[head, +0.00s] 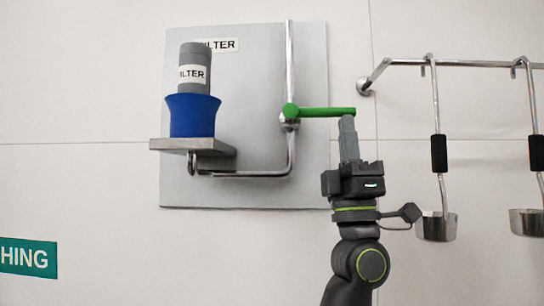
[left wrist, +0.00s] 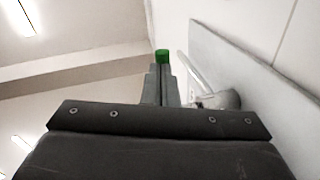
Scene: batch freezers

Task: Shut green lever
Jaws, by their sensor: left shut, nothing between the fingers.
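The green lever (head: 325,112) is on a vertical metal pipe (head: 290,60) in front of a grey wall panel (head: 250,100). It points right, about horizontal, across the pipe. My left gripper (head: 348,122) is shut and empty, pointing up just under the lever's free right end. Its fingertips are at or very near the lever; I cannot tell whether they touch. In the left wrist view the lever's green end (left wrist: 162,56) shows just beyond the closed fingertips (left wrist: 161,68). My right gripper is not in view.
A grey filter canister (head: 194,55) in a blue holder (head: 193,116) stands on a small shelf (head: 170,145) at the panel's left. A metal rail (head: 460,62) with hanging ladles (head: 437,225) is on the wall at right.

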